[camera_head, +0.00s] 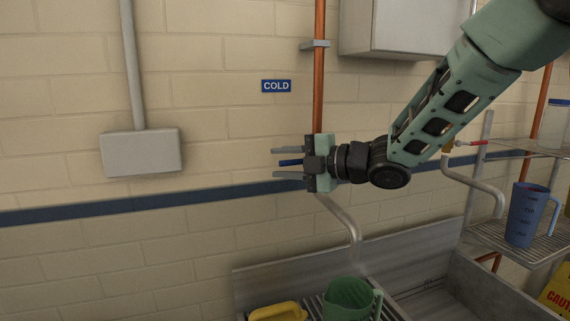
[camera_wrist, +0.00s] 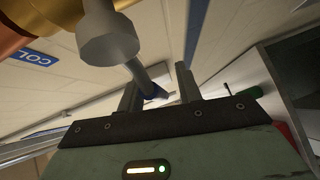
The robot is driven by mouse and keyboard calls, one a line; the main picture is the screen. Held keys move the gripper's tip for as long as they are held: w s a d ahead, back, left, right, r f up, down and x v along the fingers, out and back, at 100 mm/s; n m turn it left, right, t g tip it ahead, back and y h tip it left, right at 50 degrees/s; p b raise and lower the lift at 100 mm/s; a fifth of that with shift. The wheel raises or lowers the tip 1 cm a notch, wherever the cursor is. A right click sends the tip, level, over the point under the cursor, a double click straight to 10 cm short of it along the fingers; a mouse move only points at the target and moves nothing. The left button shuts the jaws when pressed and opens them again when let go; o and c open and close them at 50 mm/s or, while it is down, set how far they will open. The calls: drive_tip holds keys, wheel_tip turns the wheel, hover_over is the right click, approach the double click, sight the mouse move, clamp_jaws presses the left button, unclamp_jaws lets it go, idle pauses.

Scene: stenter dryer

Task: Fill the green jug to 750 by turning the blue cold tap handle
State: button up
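The blue cold tap handle (camera_head: 290,162) points left below the COLD sign (camera_head: 276,86), at the copper pipe. My gripper (camera_head: 287,163) is at the handle, with its fingers above and below it and gaps visible, so it looks open around it. In the wrist view the handle (camera_wrist: 152,87) lies between the two fingers (camera_wrist: 158,88), beside the grey tap body (camera_wrist: 107,38). My gripper hides most of the tap in the head view. The spout (camera_head: 345,215) bends down over the green jug (camera_head: 346,300) on the sink's rack. The jug's level and marks cannot be read.
A yellow object (camera_head: 278,312) lies left of the jug. At right are a red-handled tap (camera_head: 472,143), a blue jug (camera_head: 526,215) on a wire shelf (camera_head: 495,237), and a yellow caution sign (camera_head: 560,292). A grey box (camera_head: 141,152) is on the wall. The space left of my gripper is clear.

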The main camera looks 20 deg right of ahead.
clamp_jaws()
idle(0.9)
